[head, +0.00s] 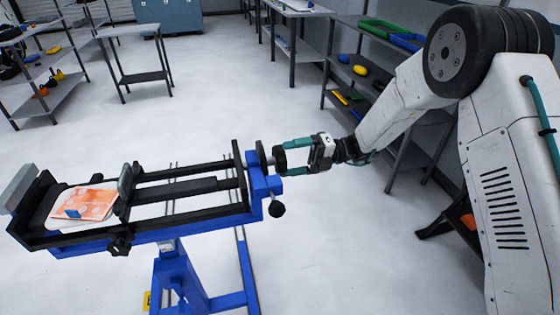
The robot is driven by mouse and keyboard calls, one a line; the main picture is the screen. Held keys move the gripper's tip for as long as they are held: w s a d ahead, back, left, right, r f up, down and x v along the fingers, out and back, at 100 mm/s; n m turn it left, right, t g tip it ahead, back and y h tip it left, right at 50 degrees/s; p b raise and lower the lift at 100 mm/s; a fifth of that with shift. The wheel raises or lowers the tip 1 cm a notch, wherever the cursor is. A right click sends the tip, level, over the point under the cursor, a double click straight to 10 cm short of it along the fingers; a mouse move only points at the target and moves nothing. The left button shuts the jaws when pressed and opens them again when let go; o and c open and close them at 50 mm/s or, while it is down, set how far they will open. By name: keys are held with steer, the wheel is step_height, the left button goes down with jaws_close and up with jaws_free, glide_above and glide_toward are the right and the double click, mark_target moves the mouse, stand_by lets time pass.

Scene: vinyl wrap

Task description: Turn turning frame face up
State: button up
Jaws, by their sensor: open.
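The turning frame (188,192) is a black rail frame on a blue stand (180,280), in the left and middle of the head view. It lies roughly level. Between its grey end clamps sits a flat piece (85,203) with an orange and white patterned top and a small blue patch. A dark round hub (280,160) is at the frame's right end, with a black knob (277,209) below it. My gripper (286,157) has teal fingers, one above and one below the hub. The jaws are open, and I cannot tell whether they touch the hub.
A shelf with green and blue trays (383,30) and yellow and red items stands behind my arm. A small grey table (135,42) and a shelf (48,82) stand at the back left. The white floor (225,90) behind the frame is clear.

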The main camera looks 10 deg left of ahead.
steer(key=v, duration=0.3)
steer(key=shift+w+d, duration=0.15)
steer(key=shift+d, duration=0.2)
